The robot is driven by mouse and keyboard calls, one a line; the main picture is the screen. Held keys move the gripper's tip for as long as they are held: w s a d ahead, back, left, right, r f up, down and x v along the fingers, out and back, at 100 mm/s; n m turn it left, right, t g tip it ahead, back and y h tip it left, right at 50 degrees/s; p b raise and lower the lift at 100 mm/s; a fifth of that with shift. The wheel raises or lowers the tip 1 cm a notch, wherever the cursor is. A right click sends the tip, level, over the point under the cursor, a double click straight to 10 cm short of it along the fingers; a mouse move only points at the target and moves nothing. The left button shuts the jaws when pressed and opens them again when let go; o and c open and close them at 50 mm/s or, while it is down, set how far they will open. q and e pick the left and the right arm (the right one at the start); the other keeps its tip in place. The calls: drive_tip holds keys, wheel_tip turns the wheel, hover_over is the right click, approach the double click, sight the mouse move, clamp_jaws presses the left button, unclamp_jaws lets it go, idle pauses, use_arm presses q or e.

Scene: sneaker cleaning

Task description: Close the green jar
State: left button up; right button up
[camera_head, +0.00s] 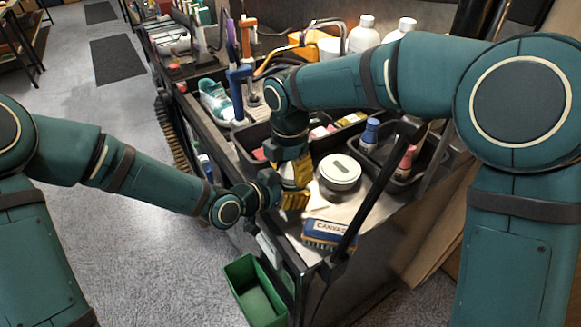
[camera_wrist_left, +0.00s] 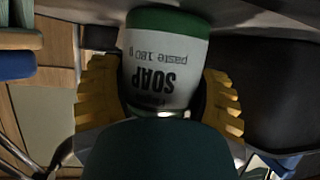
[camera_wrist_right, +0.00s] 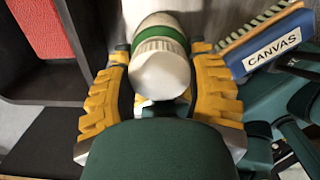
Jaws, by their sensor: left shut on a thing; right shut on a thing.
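The green jar (camera_wrist_left: 165,65), with a white label reading SOAP paste, is between the yellow fingers of my left gripper (camera_wrist_left: 160,100). Its green end and label show in the left wrist view. In the right wrist view, a white ribbed lid (camera_wrist_right: 160,72) sits at the jar's green band (camera_wrist_right: 163,38), between the yellow fingers of my right gripper (camera_wrist_right: 160,88). I cannot tell whether the lid is fully seated. In the head view, my right gripper (camera_head: 297,172) is just above my left gripper (camera_head: 283,198), and they mostly hide the jar.
A round grey-white tin (camera_head: 340,170) stands right of the grippers on the cart top. A blue brush marked CANVAS (camera_head: 326,229) lies at the front. Dark trays with bottles are behind. A green bin (camera_head: 256,290) is below the cart's edge.

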drive_tip(key=shift+f, duration=0.15)
use_arm(q)
clamp_jaws()
use_arm(e)
drive_tip(key=m, duration=0.6)
drive_tip(key=o, duration=0.7)
drive_tip(key=shift+c, duration=0.2)
drive_tip(key=shift+r, duration=2.3)
